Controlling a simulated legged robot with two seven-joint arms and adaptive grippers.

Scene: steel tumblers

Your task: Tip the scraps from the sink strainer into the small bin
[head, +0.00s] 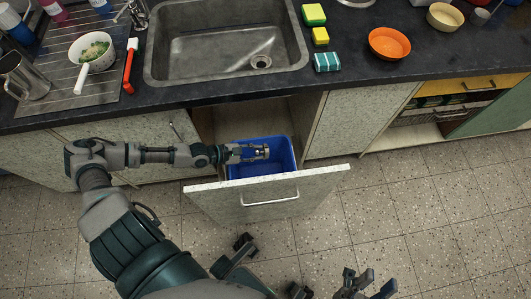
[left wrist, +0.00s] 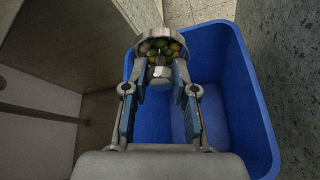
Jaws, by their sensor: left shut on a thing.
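My left gripper (head: 258,152) is over the small blue bin (head: 289,150) in the pulled-out drawer. In the left wrist view, the gripper (left wrist: 163,88) is shut on the knob of the metal sink strainer (left wrist: 139,54). Green and orange-brown scraps (left wrist: 152,47) lie in the strainer's bowl. The strainer is held above the bin (left wrist: 258,100), near its far rim in that view. The visible bin floor looks bare; part is hidden by my gripper. My right gripper (head: 367,280) is low at the bottom edge, with its fingers apart and nothing between them.
The drawer front (head: 315,190) stands out from the cabinet. Above are the dark counter and steel sink (head: 215,55). The floor at right is clear.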

